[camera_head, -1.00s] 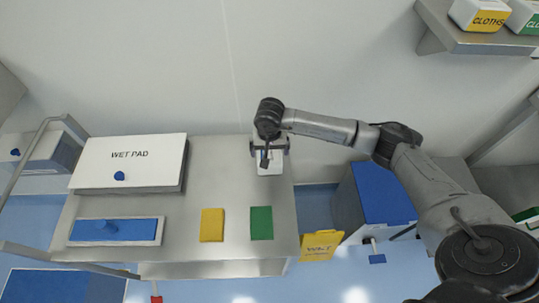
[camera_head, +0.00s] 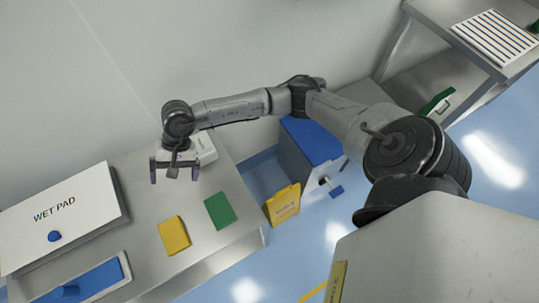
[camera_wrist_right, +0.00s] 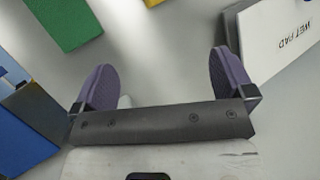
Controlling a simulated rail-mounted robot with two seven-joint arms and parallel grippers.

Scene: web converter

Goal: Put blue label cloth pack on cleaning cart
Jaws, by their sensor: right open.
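My right gripper (camera_head: 174,177) is open and empty above the steel cart top (camera_head: 140,208). Its two purple fingers also show wide apart in the right wrist view (camera_wrist_right: 163,75). A white pack (camera_head: 205,149) sits at the back edge of the cart top, just behind and right of the gripper and partly hidden by it. I see no blue label on its visible side. My left gripper is not in view.
The cart top also holds a WET PAD box (camera_head: 60,215), a blue item in a tray (camera_head: 85,283), a yellow cloth (camera_head: 174,235) and a green cloth (camera_head: 220,210). A blue-topped bin (camera_head: 312,140) and a yellow sign (camera_head: 284,204) stand right of it. A rack (camera_head: 485,55) is far right.

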